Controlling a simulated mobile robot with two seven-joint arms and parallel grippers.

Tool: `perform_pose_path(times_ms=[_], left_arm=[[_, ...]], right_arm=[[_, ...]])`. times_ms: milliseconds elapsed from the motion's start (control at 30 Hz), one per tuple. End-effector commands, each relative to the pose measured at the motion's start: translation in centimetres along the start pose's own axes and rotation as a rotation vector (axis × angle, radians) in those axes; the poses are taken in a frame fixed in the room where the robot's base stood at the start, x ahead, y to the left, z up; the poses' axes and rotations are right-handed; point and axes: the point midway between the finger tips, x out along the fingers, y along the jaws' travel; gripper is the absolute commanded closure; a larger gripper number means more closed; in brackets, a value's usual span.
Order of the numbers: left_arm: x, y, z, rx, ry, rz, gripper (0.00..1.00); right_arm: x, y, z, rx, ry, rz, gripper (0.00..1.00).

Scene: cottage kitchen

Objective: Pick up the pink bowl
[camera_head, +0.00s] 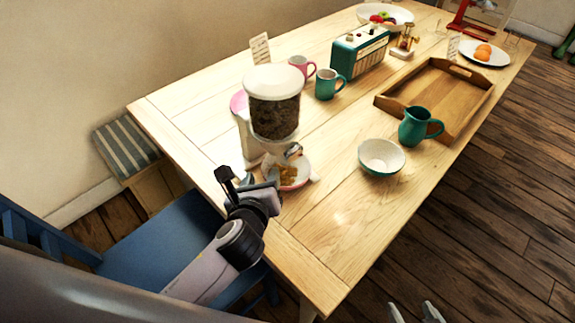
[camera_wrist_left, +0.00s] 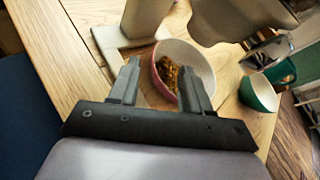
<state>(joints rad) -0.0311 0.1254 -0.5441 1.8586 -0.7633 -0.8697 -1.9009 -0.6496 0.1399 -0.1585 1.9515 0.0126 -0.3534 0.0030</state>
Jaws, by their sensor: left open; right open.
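The pink bowl (camera_head: 303,173) sits on the table under the spout of a cereal dispenser (camera_head: 273,112), with brown cereal in it. The dispenser and my gripper hide part of it. In the left wrist view the bowl (camera_wrist_left: 201,62) is pink outside and pale inside. My left gripper (camera_head: 248,182) is open and empty, just left of the bowl in the head view. In the left wrist view its fingers (camera_wrist_left: 158,68) point toward the bowl, the right finger overlapping the bowl's near side. My right gripper (camera_head: 414,312) is open and empty at the bottom edge, off the table.
A green-and-white bowl (camera_head: 382,158) stands right of the pink bowl, with a green jug (camera_head: 417,127) and wooden tray (camera_head: 430,95) beyond. Two mugs, pink (camera_head: 301,68) and green (camera_head: 327,84), stand behind. A blue chair (camera_head: 160,245) is near the left edge. The table's near right is clear.

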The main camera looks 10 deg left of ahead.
Motion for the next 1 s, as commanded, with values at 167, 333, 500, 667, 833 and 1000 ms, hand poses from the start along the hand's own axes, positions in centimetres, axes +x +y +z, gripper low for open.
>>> perform_pose_path(times_ms=[167,333,500,667,833,1000], left_arm=[[1.7,0.1,0.1,-0.001,-0.002,0.001,0.52],[3.9,0.4,0.4,0.0,-0.002,0.001,0.52],[5.9,0.4,0.4,-0.002,0.0,0.0,0.52],[6.5,0.4,0.4,-0.001,0.0,-0.001,0.52],[6.5,0.4,0.4,-0.001,0.0,-0.001,0.52],[6.5,0.4,0.4,-0.001,0.0,-0.001,1.0]], right_arm=[[0.1,0.0,0.5,0.001,-0.008,-0.001,0.31],[0.2,-0.1,0.7,0.0,-0.008,-0.001,0.31],[0.4,-0.1,0.9,0.0,-0.007,-0.001,0.31],[0.4,-0.1,0.9,0.0,-0.007,-0.001,0.31],[0.4,-0.1,0.8,0.0,-0.005,-0.001,0.31],[0.4,0.0,0.7,0.0,-0.004,-0.001,0.31]])
